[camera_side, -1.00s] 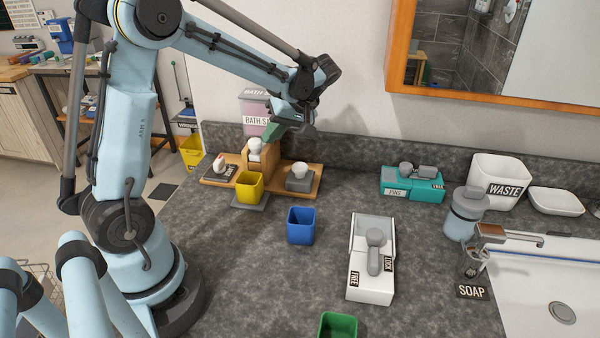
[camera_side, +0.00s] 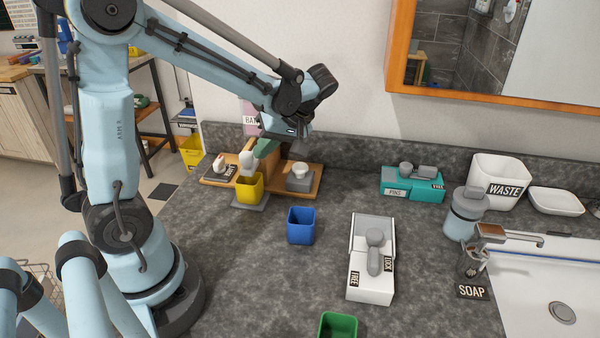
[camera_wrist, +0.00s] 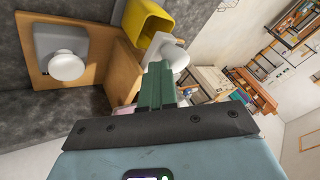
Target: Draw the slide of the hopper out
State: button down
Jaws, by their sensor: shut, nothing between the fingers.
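The hopper is a wooden stand (camera_side: 272,164) with a pink body (camera_side: 251,119) whose label is partly covered by my arm. The white knob of its slide (camera_side: 247,160) stands out at the front, just above and behind a yellow cup (camera_side: 249,188). My gripper (camera_side: 262,148), with green fingers, is shut and empty close behind the knob. In the wrist view the fingertips (camera_wrist: 157,72) lie right beside the white knob (camera_wrist: 177,55), with the yellow cup (camera_wrist: 146,24) beyond. I cannot tell whether they touch the knob. The slide's bar is mostly hidden.
A white knob on a grey base (camera_side: 300,178) stands on the board's right, and another white piece (camera_side: 219,163) on its left. A blue cup (camera_side: 301,225), a grey-white lever box (camera_side: 371,262) and a teal box (camera_side: 411,184) stand on the counter. Bare counter lies between them.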

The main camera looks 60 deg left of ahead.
jog(key=v, duration=1)
jog(key=s+d+f+m+t+h, duration=0.1)
jog(key=d+f+m+t+h, duration=0.1)
jog(key=m, duration=0.6)
jog(key=s+d+f+m+t+h, duration=0.2)
jog(key=d+f+m+t+h, duration=0.1)
jog(key=d+m+t, duration=0.3)
jog(key=m+t+h, duration=0.1)
jog(key=m+t, duration=0.1)
jog(key=t, duration=0.1)
jog(key=shift+s+d+f+t, duration=0.2)
jog(key=shift+s+d+t, duration=0.05)
jog(key=shift+t, duration=0.05)
